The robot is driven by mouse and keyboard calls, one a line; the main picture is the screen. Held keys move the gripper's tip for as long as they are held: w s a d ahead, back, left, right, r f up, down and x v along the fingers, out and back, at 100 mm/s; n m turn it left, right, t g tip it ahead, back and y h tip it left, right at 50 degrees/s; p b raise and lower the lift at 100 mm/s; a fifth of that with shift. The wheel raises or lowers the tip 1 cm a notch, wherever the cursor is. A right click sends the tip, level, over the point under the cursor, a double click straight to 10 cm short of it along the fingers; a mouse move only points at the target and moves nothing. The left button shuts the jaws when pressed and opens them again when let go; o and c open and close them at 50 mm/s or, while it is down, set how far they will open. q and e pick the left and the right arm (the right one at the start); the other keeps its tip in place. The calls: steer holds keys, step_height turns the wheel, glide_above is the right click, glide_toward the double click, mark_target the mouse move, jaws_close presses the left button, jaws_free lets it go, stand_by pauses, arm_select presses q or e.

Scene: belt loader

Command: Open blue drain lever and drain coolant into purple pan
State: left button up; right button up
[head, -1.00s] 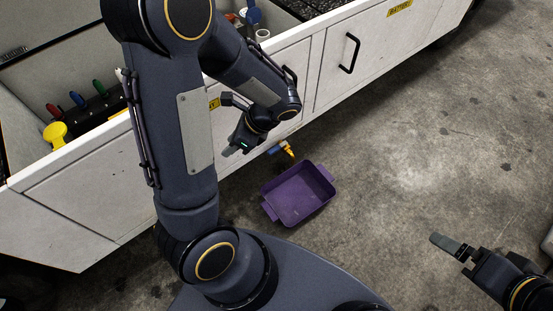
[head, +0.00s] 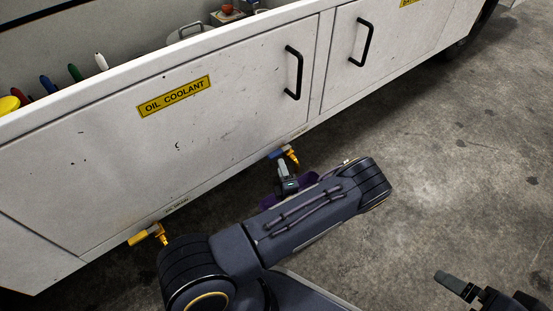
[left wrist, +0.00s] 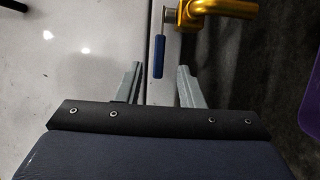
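The blue drain lever (head: 279,152) sits on a brass drain valve (head: 292,157) under the white side panel. In the left wrist view the blue lever (left wrist: 158,57) lies between my left fingertips (left wrist: 160,72), with gaps on both sides. The brass valve (left wrist: 218,7) is just beyond, at the top. My left gripper (head: 285,170) is open, just below the lever in the head view. The purple pan (head: 306,179) is on the floor, mostly hidden behind my left arm; its edge (left wrist: 312,92) shows in the wrist view. My right gripper (head: 457,285) is far from the valve, at lower right.
A second valve with a yellow handle (head: 145,236) is under the panel at left. The panel carries an OIL COOLANT label (head: 174,96) and black door handles (head: 293,73). Bare concrete floor (head: 450,170) lies clear to the right.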

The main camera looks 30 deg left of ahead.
mark_target(277, 156)
arm_select(q)
steer(key=b+x, duration=0.2)
steer(key=x, duration=0.4)
steer(key=shift+w+a, duration=0.25)
steer(key=shift+a, duration=0.05)
jaws_close()
